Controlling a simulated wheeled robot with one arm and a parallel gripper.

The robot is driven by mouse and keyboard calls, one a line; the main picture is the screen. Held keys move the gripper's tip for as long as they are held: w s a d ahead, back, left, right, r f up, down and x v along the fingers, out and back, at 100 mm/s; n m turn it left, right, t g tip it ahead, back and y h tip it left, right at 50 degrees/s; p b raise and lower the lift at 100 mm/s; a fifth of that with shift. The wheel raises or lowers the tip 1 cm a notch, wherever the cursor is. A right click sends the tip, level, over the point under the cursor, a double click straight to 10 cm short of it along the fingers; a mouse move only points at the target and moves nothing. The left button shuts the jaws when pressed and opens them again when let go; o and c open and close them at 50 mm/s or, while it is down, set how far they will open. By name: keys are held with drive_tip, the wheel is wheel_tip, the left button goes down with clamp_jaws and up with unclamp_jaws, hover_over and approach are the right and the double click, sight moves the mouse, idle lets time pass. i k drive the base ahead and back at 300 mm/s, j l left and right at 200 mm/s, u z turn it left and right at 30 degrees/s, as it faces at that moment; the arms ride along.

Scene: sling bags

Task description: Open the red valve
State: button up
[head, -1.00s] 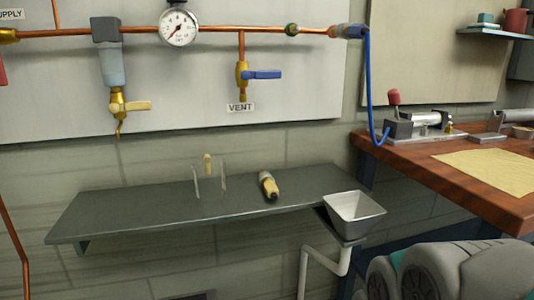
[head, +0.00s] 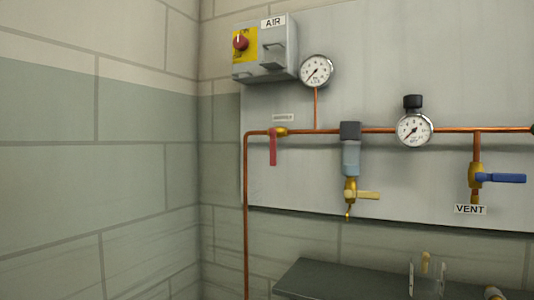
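The red valve handle (head: 272,146) hangs straight down from a brass valve body (head: 281,131) on the copper pipe. The handle lies across the line of the horizontal pipe. It sits near the left end of the pipe, just right of where the pipe bends down. A small label (head: 283,117) is above it, too small to read. My gripper is not in view.
A grey AIR box (head: 270,50) with a red knob (head: 240,41) is above. Two gauges (head: 316,70) (head: 414,128), a filter (head: 351,158) with a yellow lever and a blue VENT lever (head: 502,178) are to the right. A dark shelf (head: 330,280) is below.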

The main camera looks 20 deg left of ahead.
sight(273, 132)
drive_tip(key=u, duration=1.05)
